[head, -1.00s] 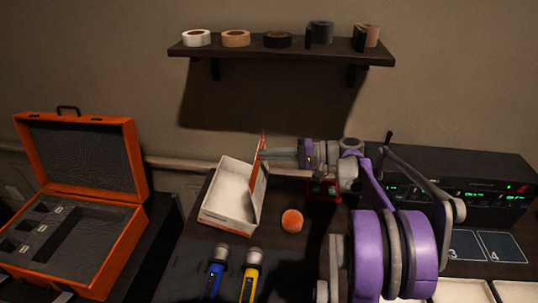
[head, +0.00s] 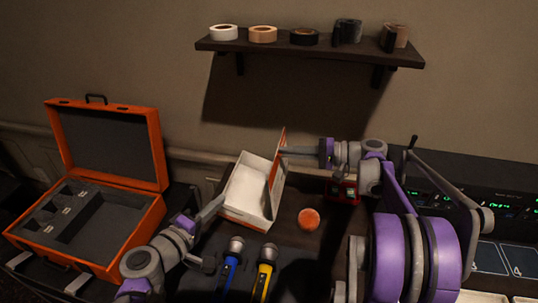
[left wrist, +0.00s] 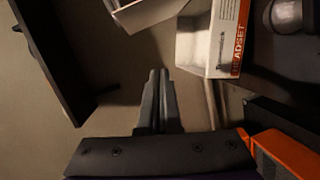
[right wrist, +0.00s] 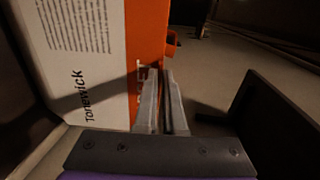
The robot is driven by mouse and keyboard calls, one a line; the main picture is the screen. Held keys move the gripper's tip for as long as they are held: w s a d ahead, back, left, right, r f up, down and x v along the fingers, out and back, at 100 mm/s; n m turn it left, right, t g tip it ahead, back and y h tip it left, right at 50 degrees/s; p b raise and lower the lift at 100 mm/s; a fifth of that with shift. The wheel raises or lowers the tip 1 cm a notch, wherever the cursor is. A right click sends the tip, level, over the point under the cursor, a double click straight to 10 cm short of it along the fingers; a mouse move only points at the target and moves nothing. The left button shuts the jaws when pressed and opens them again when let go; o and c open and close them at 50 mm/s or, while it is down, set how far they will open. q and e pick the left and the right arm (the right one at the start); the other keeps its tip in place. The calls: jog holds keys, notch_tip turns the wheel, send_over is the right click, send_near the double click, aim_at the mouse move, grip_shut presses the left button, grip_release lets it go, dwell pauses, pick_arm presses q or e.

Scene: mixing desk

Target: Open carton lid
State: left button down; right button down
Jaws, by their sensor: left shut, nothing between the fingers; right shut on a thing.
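The carton (head: 243,193) is a white box with orange sides on the desk, and its inside shows from above. Its lid (head: 277,160) stands raised along the right side, orange on its edge. My right gripper (head: 285,150) is shut on the lid from the right. The right wrist view shows the lid's printed white and orange face (right wrist: 95,60) close beside the fingers. My left gripper (head: 221,199) is shut and empty by the carton's left front side. In the left wrist view, the carton's printed side (left wrist: 228,40) lies right of the shut fingers (left wrist: 160,75).
An orange foam ball (head: 309,219) lies right of the carton. Blue (head: 231,262) and yellow (head: 265,268) microphones lie in front. An open orange case (head: 150,215) stands left. A red object (head: 343,188) sits beneath my right arm. A shelf (head: 310,50) holds tape rolls.

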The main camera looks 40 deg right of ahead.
pick_arm(q)
jog(key=w+d+r+n+h, duration=0.1)
jog(key=w+d, duration=0.1)
jog(key=d, duration=0.7)
jog(key=w+d+r+n+t+h, duration=0.1)
jog(key=w+d+n, duration=0.1)
jog(key=d, duration=0.8)
jog(key=shift+w+r, duration=0.4)
jog(key=shift+w, duration=0.1)
jog(key=shift+d, duration=0.1)
